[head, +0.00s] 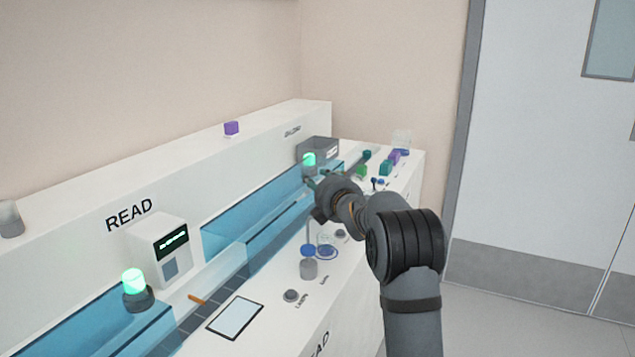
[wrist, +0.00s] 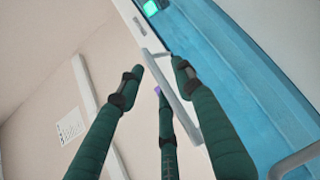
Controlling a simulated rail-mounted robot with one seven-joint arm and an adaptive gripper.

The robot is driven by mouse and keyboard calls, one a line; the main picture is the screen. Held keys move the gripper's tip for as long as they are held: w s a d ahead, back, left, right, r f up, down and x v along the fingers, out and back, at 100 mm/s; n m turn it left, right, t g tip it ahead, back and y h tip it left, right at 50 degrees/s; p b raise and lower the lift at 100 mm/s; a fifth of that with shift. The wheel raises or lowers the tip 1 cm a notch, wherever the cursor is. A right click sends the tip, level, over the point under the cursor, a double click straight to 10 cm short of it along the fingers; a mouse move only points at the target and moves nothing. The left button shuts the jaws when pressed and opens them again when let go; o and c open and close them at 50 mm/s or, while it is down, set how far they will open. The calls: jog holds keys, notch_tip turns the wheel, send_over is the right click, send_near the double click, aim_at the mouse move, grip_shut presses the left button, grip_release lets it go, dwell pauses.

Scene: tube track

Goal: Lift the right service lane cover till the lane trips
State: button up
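A translucent blue cover (head: 250,222) runs along the right part of the track in the head view. Blue cover surface (wrist: 232,65) fills the right of the wrist view. A pale grey bar handle (wrist: 186,112) stands beside it, passing between my fingers. My gripper (head: 317,190) is at the far right end of the track, partly hidden by my arm. In the wrist view its dark green fingers (wrist: 157,70) are spread apart around the bar; I cannot tell whether any touches it. A green-lit lamp (head: 309,160) stands just behind the gripper.
The READ box (head: 163,250) and another green lamp (head: 134,283) stand to the left. A grey bin (head: 318,149) is behind the gripper. Tubes, coloured blocks (head: 386,167) and a knob (head: 291,295) sit on the front counter. A flat panel (head: 236,317) lies at front.

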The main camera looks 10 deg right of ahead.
jog(key=shift+c, duration=0.3)
jog(key=c, duration=0.7)
grip_shut()
